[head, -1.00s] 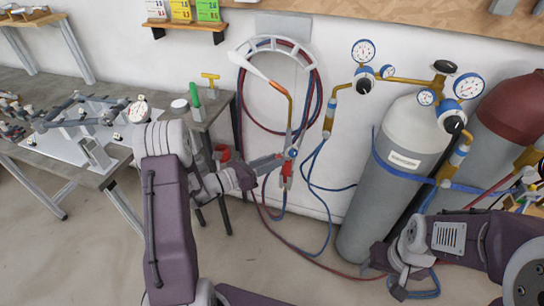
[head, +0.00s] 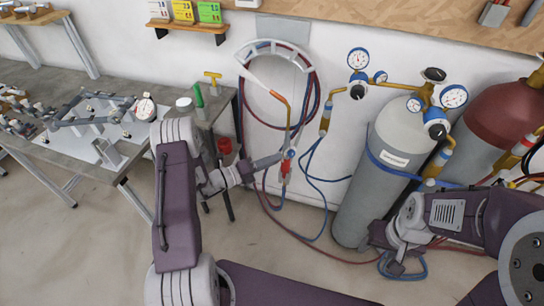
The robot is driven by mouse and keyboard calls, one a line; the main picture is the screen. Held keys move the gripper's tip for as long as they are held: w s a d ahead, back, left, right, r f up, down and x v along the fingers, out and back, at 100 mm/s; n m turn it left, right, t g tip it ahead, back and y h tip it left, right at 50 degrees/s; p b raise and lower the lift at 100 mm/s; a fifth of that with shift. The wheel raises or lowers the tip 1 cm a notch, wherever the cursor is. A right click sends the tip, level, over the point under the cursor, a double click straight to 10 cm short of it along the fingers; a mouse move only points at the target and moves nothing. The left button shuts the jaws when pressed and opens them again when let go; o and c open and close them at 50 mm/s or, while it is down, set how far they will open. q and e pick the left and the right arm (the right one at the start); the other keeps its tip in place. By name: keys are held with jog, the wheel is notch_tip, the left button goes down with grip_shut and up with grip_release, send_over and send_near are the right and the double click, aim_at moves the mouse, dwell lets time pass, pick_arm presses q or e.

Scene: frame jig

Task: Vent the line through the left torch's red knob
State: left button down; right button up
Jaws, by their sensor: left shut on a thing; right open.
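The left torch (head: 288,113) hangs upright against the white wall, with a pale nozzle, a brass neck and a red and blue lower body. My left gripper (head: 282,157) comes in from the left and is shut at the torch's valve, beside a small blue knob (head: 291,154). The red knob is mostly covered by the fingertips, so its turn cannot be read. Red parts of the torch body (head: 285,168) show just below the fingers. My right gripper (head: 396,264) is low at the right, in front of the grey cylinder's base, open and apart from the torch.
A grey cylinder (head: 362,185) with gauges (head: 358,58) and a dark red cylinder (head: 495,115) stand at the right. Red and blue hoses loop over a white hanger (head: 275,46) and trail on the floor. A workbench (head: 60,155) with a jig stands left.

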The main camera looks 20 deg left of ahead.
pick_arm(q)
jog(key=shift+n+p, duration=0.4)
jog(key=shift+n, duration=0.4)
jog(key=c, duration=1.2)
grip_release()
jog(key=v, duration=0.9)
jog(key=shift+b, duration=0.3)
